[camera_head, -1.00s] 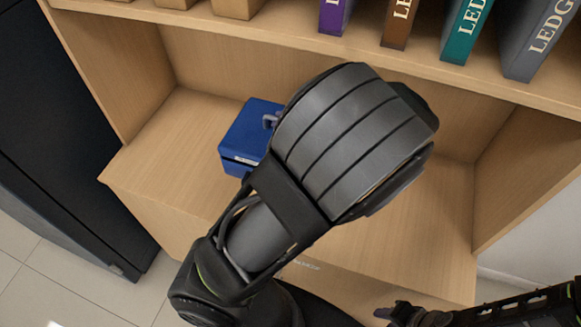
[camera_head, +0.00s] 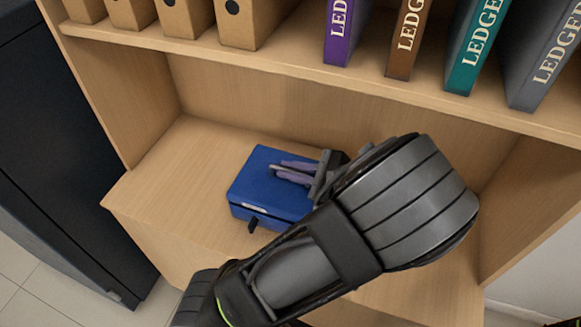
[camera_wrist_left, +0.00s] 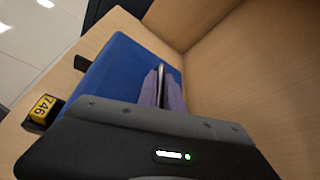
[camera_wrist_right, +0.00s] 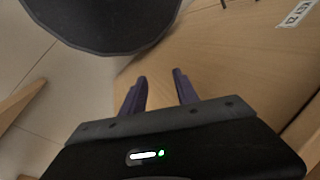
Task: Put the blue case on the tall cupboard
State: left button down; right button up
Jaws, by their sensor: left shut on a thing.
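The blue case (camera_head: 262,182) sits on the lower wooden shelf, its handle on top and a dark tab on its front side. It also shows in the left wrist view (camera_wrist_left: 122,75). My left gripper (camera_head: 283,171) is shut on its handle, fingers flat above the lid; the same fingers show in the left wrist view (camera_wrist_left: 164,82). My left forearm hides the case's right part. My right gripper (camera_wrist_right: 160,88) shows open and empty in its wrist view. A dark tall cabinet (camera_head: 65,150) stands at the left; I cannot tell its top.
The wooden bookcase's upper shelf (camera_head: 290,75) holds brown box files (camera_head: 245,20) and several ledgers, one purple (camera_head: 341,30) and one teal (camera_head: 475,45). It overhangs behind the case. The lower shelf (camera_head: 165,170) is bare left of the case. Tiled floor shows at lower left.

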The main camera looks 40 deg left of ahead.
aim_at(290, 182)
pick_arm(q)
jog(key=shift+f, duration=1.55)
jog(key=c, duration=1.5)
grip_release()
jog(key=v, duration=1.2)
jog(key=shift+s+f, duration=0.1)
